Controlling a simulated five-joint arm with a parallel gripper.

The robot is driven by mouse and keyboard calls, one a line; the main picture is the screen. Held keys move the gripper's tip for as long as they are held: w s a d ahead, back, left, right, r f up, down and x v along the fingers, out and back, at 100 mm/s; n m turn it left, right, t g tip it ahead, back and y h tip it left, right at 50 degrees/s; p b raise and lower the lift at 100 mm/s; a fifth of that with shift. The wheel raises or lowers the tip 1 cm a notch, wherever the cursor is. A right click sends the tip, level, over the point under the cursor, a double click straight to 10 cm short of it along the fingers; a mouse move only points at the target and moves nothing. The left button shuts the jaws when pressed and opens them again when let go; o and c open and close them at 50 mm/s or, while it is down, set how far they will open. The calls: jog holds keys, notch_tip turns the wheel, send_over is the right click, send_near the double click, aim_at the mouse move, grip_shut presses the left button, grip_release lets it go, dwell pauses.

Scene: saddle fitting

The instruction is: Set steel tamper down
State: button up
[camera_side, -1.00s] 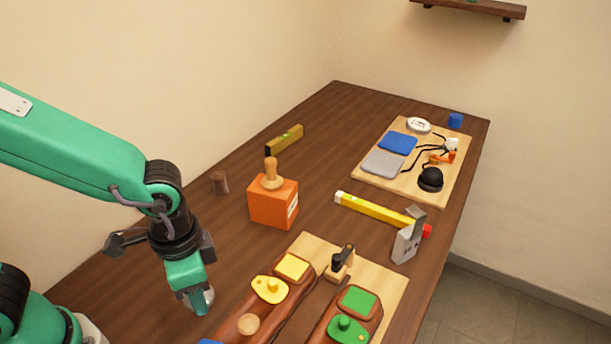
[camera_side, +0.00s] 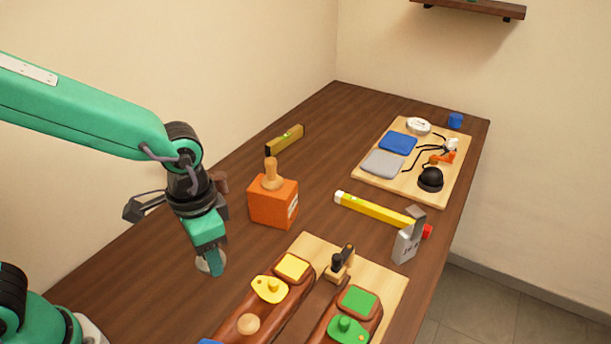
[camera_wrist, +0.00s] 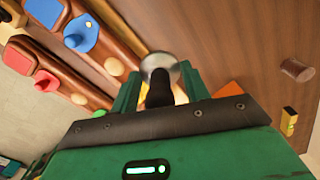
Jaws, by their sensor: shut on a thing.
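My gripper (camera_side: 211,264) is shut on the steel tamper. The tamper's round metal base (camera_side: 203,265) shows at the fingertips in the side view, over the bare wood left of the saddle board; I cannot tell whether it touches the table. In the wrist view the tamper's dark handle (camera_wrist: 160,88) is between the green fingers, and its shiny disc (camera_wrist: 158,62) is beyond them. Part of the tamper is hidden by my fingers in the side view.
An orange box (camera_side: 272,205) with a wooden-knobbed stamp (camera_side: 271,176) stands right of my gripper. Brown saddle pieces with yellow (camera_side: 270,289) and green (camera_side: 348,330) parts lie in front right. A brown cylinder (camera_wrist: 297,70) stands behind my wrist.

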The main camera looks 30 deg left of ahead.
jog(key=w+a+r+n, duration=0.2)
jog(key=w+a+r, duration=0.1)
jog(key=w+a, duration=0.3)
jog(key=w+a+r+n, duration=0.2)
jog(key=w+a+n, duration=0.1)
jog(key=w+a, duration=0.4)
jog(key=shift+w+a+r, duration=0.3)
jog(key=shift+a+r, duration=0.1)
jog(key=shift+a, duration=0.75)
jog(key=shift+d, duration=0.2)
jog(key=shift+s+d+f+n, duration=1.35)
jog(key=shift+s+d, duration=0.9)
jog(key=shift+d, duration=1.05)
jog(key=shift+s+d+f+n, duration=1.1)
jog(key=shift+s+d+n, duration=0.85)
jog(key=shift+d, duration=1.35)
jog(key=shift+s+d+f+n, duration=1.2)
jog(key=shift+s+d, duration=1.3)
jog(key=shift+d, duration=0.8)
